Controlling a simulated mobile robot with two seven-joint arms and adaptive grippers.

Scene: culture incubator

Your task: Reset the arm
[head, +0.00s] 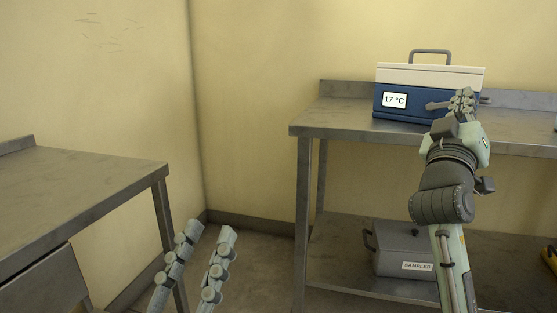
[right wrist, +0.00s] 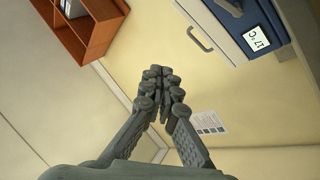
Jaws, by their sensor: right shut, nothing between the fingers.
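The incubator (head: 430,76) stands on the right metal table. It has a blue body, a cream lid that looks closed, a grey top handle and a display (head: 395,100) reading 17 °C. In the head view my right gripper (head: 463,98) is raised in front of its right side and hides part of its front; I cannot tell if they touch. In the right wrist view the right gripper's fingers (right wrist: 160,75) meet at the tips, with nothing between them, and the incubator's display (right wrist: 257,38) shows at the upper right. My left gripper (head: 208,235) is low at the bottom, fingers apart and empty.
A grey box labelled SAMPLES (head: 400,245) sits on the lower shelf of the right table (head: 340,118). Another metal table (head: 75,185) stands at left, with open floor between. An orange wall shelf (right wrist: 92,38) and a paper notice (right wrist: 208,122) show in the wrist view.

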